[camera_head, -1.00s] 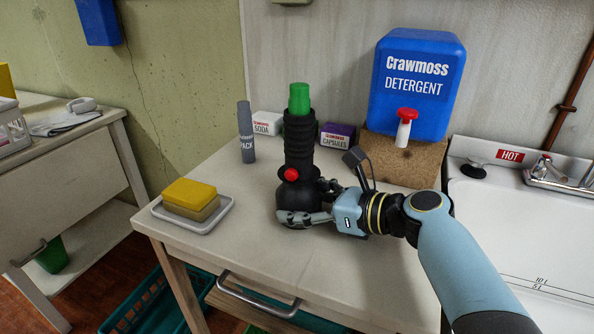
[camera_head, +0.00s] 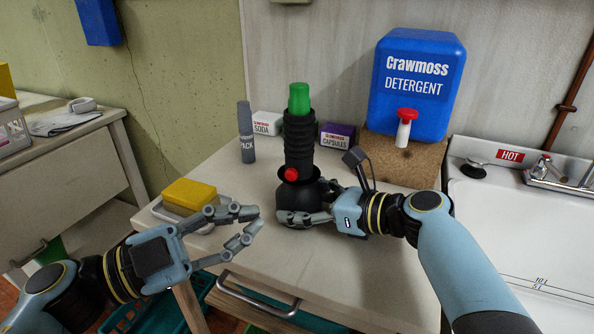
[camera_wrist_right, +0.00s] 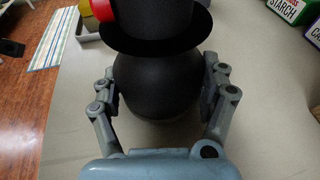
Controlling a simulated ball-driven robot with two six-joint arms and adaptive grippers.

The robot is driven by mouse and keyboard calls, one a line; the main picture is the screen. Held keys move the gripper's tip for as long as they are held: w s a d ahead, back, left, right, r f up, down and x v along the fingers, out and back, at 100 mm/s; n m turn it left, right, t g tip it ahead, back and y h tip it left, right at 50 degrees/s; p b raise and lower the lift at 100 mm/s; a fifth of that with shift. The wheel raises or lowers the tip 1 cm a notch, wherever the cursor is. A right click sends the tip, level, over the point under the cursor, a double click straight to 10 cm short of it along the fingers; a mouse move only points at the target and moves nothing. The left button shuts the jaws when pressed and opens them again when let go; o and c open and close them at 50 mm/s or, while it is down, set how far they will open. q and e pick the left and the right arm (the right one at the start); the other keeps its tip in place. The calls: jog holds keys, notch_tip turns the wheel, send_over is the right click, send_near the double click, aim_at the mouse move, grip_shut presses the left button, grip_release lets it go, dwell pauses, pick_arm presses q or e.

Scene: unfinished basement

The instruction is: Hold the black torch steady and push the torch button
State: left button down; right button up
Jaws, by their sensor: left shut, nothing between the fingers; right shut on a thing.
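The black torch (camera_head: 298,145) stands upright on the table with a ribbed body, a green top (camera_head: 299,98) and a rounded lower end. Its red torch button (camera_head: 292,174) faces the front, just above a flared collar. My right gripper (camera_head: 304,204) is shut around the rounded lower part, below the button. In the right wrist view, its fingers flank the dark bulb (camera_wrist_right: 158,88), and the red button (camera_wrist_right: 103,10) shows at the top edge. My left gripper (camera_head: 259,220) is shut and empty, its fingertips left of the torch base, lower than the button and apart from it.
A yellow sponge (camera_head: 188,192) on a grey dish lies behind my left fingers. A grey marker-like tube (camera_head: 245,132), soda box (camera_head: 266,124) and capsules box (camera_head: 337,134) stand behind. A blue detergent container (camera_head: 415,95) sits on a block at right, beside the sink (camera_head: 530,225).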

aim_at(291, 175)
pick_arm(q)
jog(key=w+d, duration=0.4)
jog(key=w, duration=0.4)
jog(key=shift+r, duration=0.25)
dwell(1.2)
jog(key=shift+w+d, duration=0.25)
jog(key=shift+w, duration=0.1)
jog(key=shift+s, duration=0.15)
jog(key=shift+s+a, duration=0.2)
jog(key=shift+s, duration=0.1)
